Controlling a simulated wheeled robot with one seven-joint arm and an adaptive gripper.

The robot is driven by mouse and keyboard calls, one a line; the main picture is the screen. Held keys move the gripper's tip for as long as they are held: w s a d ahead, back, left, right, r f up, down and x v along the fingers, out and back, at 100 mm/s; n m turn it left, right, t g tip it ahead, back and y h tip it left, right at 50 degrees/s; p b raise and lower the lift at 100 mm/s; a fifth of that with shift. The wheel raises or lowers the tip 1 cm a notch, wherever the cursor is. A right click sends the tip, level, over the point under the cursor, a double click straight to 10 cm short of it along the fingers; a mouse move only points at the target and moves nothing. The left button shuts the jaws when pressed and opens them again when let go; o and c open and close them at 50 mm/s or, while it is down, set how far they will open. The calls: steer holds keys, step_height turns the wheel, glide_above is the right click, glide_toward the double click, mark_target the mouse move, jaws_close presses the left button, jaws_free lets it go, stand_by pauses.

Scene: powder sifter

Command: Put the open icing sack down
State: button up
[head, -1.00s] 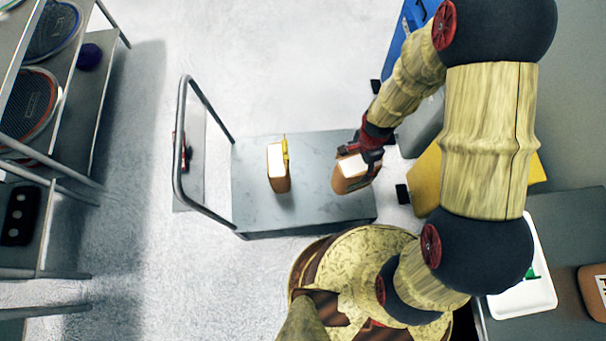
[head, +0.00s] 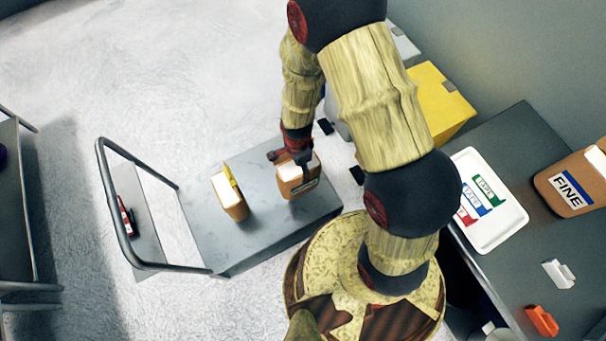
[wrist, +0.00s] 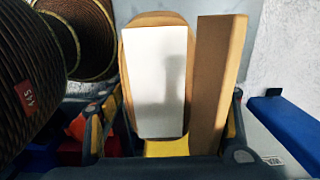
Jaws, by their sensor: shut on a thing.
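My gripper (head: 290,157) is shut on a tan sack (head: 299,183) with a white top and a dark-and-white label on its side. The sack is over the right part of the grey cart (head: 262,232); I cannot tell whether its base touches the deck. In the wrist view the sack's white top (wrist: 157,80) sits between my two fingers, with a brown upright flap (wrist: 218,75) along its right side.
A second tan sack (head: 233,205) with a yellow clip stands on the cart to the left. The cart's handle (head: 107,195) rises at the left. A yellow box (head: 438,98) is beyond. A dark table at the right bears a white tray (head: 492,232) and a FINE sack (head: 572,185).

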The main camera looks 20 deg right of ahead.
steer(key=w+a+f+b, duration=0.3)
steer(key=w+f+b, duration=0.2)
steer(key=w+f, duration=0.3)
steer(key=shift+w+f, duration=0.3)
steer(key=shift+f, duration=1.15)
steer(key=o, duration=2.1)
steer(key=shift+s, duration=0.1)
